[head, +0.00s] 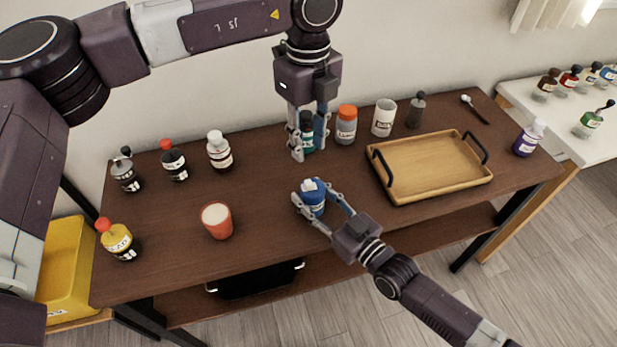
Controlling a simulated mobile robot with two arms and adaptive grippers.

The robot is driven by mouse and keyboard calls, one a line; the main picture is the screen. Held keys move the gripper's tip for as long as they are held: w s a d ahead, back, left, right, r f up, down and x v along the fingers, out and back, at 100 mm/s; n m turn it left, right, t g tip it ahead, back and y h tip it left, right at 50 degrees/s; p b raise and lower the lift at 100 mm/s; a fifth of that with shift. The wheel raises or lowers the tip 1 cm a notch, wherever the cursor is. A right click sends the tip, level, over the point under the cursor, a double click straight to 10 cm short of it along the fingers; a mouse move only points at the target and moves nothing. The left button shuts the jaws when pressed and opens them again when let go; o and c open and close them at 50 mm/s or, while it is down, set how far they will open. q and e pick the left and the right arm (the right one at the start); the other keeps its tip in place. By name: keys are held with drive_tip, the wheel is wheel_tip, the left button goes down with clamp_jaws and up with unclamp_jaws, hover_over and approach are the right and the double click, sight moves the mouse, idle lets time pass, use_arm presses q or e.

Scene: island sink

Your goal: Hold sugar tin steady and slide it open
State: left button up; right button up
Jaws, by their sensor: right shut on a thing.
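A small blue tin (315,203) with a white top or lid stands near the middle front of the brown table. I take it for the sugar tin, but its label is too small to read. My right gripper (315,208) comes in from the lower right and is shut on the blue tin, one finger on each side. My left gripper (309,152) points down behind the blue tin. Its fingers are apart, with a teal bottle (307,132) showing between or behind them; I cannot tell whether they touch it. Whether the tin's lid has shifted is too small to tell.
An orange-topped jar (346,125), a white canister (384,117) and a grey grinder (415,111) stand behind the wooden tray (440,188). A red cup (216,220) and several bottles stand at left. The table (262,245) is clear between the cup and the blue tin.

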sight(308, 182)
use_arm(q)
wheel_tip(308, 182, down, 11)
drive_tip(key=m, duration=0.5)
idle(0.4)
clamp_jaws()
idle(0.4)
